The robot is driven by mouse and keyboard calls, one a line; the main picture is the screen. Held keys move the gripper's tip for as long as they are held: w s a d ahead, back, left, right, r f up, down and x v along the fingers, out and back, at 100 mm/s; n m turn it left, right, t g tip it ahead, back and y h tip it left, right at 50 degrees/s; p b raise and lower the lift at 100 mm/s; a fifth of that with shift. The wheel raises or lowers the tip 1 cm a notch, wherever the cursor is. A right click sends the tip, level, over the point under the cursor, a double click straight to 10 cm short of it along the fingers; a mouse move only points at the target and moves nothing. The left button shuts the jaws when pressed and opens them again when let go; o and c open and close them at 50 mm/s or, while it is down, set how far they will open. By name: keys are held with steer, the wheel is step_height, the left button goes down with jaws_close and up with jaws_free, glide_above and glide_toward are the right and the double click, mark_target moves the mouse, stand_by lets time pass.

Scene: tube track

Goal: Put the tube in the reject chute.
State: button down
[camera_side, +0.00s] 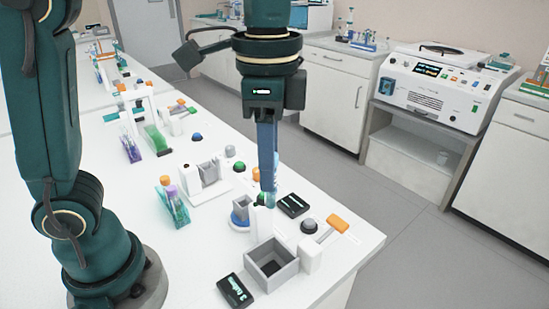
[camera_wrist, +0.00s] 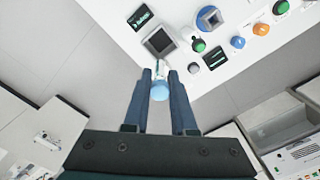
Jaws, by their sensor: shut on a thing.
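My gripper (camera_wrist: 160,76) is shut on the tube, with a finger on either side of it. In the wrist view the tube shows its light blue cap (camera_wrist: 159,91), and its clear body points away toward the bench. In the side view the tube (camera_side: 270,199) hangs roughly upright below the fingers and is partly hidden by them. The reject chute looks to be the grey square open box (camera_side: 272,268) at the bench's near end, below the tube in the picture. It also shows in the wrist view (camera_wrist: 160,41), just beyond the tube's tip.
A black sign (camera_side: 234,291) lies beside the grey box; its text is hard to read. A blue ringed holder (camera_side: 240,213), a dark button (camera_side: 308,226) and an orange-ended lever (camera_side: 338,222) stand nearby. A rack of tubes (camera_side: 173,205) stands farther left.

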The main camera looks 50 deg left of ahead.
mark_target(268, 207)
step_height(268, 207, down, 12)
steer(key=shift+f, duration=0.2)
stand_by(0.5)
stand_by(0.4)
steer(key=shift+f, duration=1.45)
steer(key=c, duration=0.7)
jaws_free()
steer(key=shift+o, duration=0.2)
steer(key=shift+r, duration=2.6)
